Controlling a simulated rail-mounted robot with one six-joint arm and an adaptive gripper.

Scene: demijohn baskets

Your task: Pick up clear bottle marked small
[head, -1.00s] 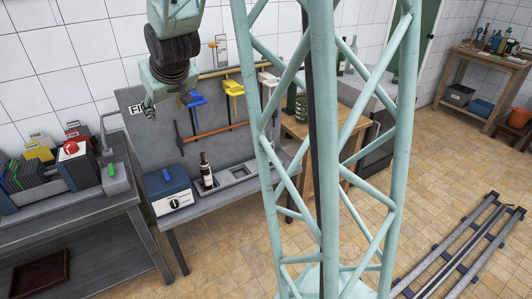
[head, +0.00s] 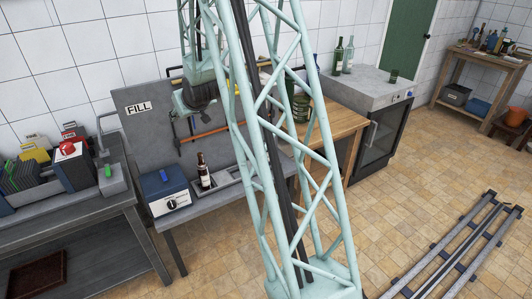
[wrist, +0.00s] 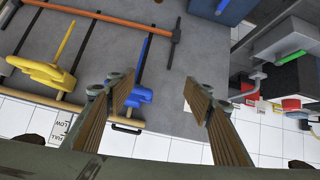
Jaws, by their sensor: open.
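My gripper (wrist: 157,92) is open and empty in the wrist view, with its two wooden-faced fingers apart over the grey backboard of the FILL bench. In the head view my arm hangs in front of that board, partly hidden by my lattice column. A pale, clear-looking bottle (head: 348,56) stands upright on the grey cabinet top, beside a dark green bottle (head: 338,56). It is far to the right of my gripper. Its marking is too small to read. No bottle shows in the wrist view.
A dark labelled bottle (head: 203,171) stands on the FILL bench beside a blue box (head: 166,189). The wooden table (head: 345,122) and grey cabinet (head: 372,87) stand to the right. More bottles stand on a far table (head: 478,62). A rail (head: 455,245) crosses the open floor.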

